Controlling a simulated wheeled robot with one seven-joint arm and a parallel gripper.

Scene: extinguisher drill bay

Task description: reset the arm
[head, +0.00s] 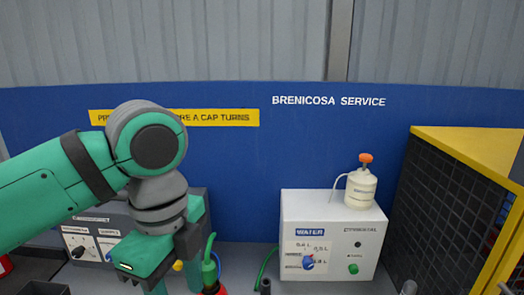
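My arm, green with dark grey joints, comes in from the left edge and bends down at the wrist. My gripper (174,281) points down at the bottom of the head view, in front of the grey control box. Two green finger parts show with a gap between them, but the picture's lower edge cuts off their tips. I cannot see whether anything is between the tips.
A red item with a green hose (209,262) stands close right of my gripper. A white WATER box (331,226) carries a cream bottle with an orange top (361,188). A grey control box (90,241) is behind my gripper. A yellow-framed mesh cage (440,210) stands right.

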